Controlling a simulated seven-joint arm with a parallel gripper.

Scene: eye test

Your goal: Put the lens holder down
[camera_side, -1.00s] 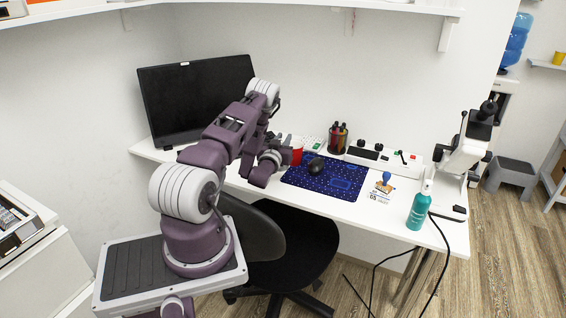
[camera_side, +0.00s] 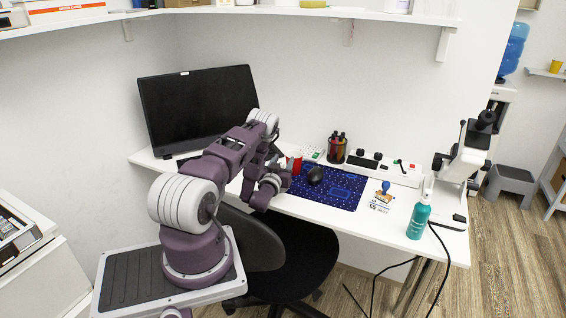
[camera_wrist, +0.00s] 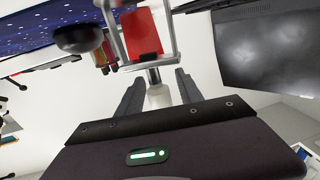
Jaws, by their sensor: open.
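The lens holder (camera_wrist: 175,40) shows in the wrist view as a silver U-shaped frame around a red plate, with a short post and a pale cylindrical end. My gripper (camera_wrist: 157,80) is open. Its two dark fingers stand on either side of the pale end, with gaps visible. In the side view my gripper (camera_side: 284,176) is at the table's front left edge, close to a red piece (camera_side: 295,162) that seems to be the same plate. The holder's frame is too small to make out there. Whether it rests on the table is hidden.
A blue starry mat (camera_side: 340,188) with a black mouse (camera_side: 316,176) lies just right of my gripper. A pen cup (camera_side: 337,150) stands behind, and a monitor (camera_side: 200,108) at the back left. A teal bottle (camera_side: 419,217) and a microscope (camera_side: 466,155) stand at the right.

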